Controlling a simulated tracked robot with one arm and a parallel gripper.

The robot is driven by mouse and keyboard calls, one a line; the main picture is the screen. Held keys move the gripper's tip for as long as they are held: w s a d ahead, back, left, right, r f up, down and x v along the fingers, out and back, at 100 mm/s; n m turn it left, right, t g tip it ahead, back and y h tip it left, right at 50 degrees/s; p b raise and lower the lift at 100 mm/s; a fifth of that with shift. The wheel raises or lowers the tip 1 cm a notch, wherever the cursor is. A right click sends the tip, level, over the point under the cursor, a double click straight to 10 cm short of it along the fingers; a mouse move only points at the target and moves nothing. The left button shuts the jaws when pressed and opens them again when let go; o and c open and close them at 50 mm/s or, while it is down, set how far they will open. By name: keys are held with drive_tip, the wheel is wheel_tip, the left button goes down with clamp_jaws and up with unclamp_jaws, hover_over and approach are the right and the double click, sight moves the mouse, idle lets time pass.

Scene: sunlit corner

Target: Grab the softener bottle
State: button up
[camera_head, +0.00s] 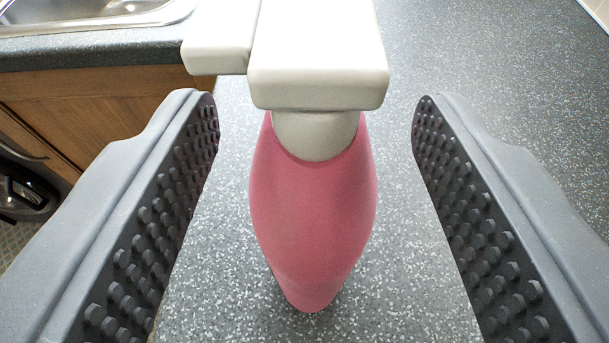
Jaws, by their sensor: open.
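A pink bottle with a white neck and a white spray-type head (315,205) stands upright on the speckled grey counter; it is the only bottle in view. I see no label that tells whether it is softener. My gripper (316,110) is open, with one dark studded finger on each side of the bottle. The pink body lies between the fingers, with a clear gap on both sides. Neither finger appears to touch it.
The grey counter (480,60) runs behind and to the right, mostly clear. A metal sink (85,12) is at the top left. Wooden cabinet doors (100,105) lie below the counter edge at left, with a dark object low down there.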

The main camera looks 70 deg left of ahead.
drive_tip(key=x, duration=0.5)
drive_tip(key=shift+a+r+p, duration=0.1)
drive_tip(key=shift+p, duration=0.2)
clamp_jaws()
